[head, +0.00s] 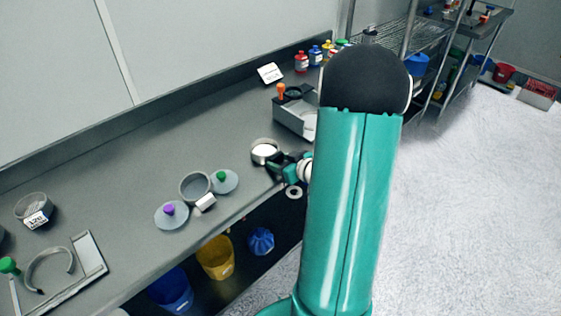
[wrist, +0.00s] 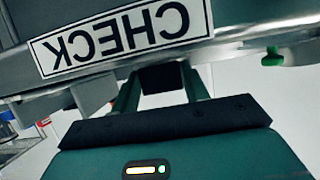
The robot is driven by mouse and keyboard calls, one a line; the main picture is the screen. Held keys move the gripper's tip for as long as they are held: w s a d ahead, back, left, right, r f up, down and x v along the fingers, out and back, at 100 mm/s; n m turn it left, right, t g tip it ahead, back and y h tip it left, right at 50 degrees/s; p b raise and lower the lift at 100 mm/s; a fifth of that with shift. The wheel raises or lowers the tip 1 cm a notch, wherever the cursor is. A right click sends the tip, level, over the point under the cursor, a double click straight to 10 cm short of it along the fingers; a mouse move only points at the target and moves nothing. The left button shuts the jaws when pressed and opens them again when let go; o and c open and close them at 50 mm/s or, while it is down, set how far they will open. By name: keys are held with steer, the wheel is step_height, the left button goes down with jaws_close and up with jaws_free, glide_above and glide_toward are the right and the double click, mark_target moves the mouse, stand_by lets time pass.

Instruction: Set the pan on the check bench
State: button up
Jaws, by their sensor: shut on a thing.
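The pan (head: 264,150) is a round metal dish with white contents, at or just above the front part of the long grey bench (head: 120,163) in the head view. I cannot tell whether it touches the bench. My gripper (head: 279,168) is at the pan's near right side, shut on it. In the wrist view my fingers (wrist: 160,80) close around a dark block. Directly beyond them is a grey metal surface with an upside-down CHECK label (wrist: 110,38). I cannot tell whether this surface is the pan's wall or the bench.
Left of the pan lie a green-knobbed lid (head: 225,181), an open metal ring (head: 195,187) and a purple-knobbed lid (head: 171,215). A grey device (head: 296,118) with an orange knob stands behind. Bins, including a yellow one (head: 215,258), sit below the bench.

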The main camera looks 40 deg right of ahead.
steer(key=shift+f, duration=0.15)
steer(key=o, duration=1.1)
steer(key=shift+c, duration=0.2)
steer(key=v, duration=1.2)
steer(key=w+a+r+m+g+h, duration=0.1)
steer(key=w+a+r+g+h, duration=0.45)
steer(key=r, duration=0.75)
steer(key=s+a+r+y, duration=0.1)
steer(key=s+a, duration=0.2)
steer(key=a, duration=0.5)
steer(key=s+a+r+g+y, duration=0.1)
steer(key=s+a, duration=0.3)
steer(key=a, duration=0.4)
steer(key=s+a+r+g+y, duration=0.1)
steer(key=s+a+y, duration=0.2)
steer(key=a, duration=0.6)
steer(key=shift+s+n, duration=0.2)
steer(key=shift+n, duration=0.2)
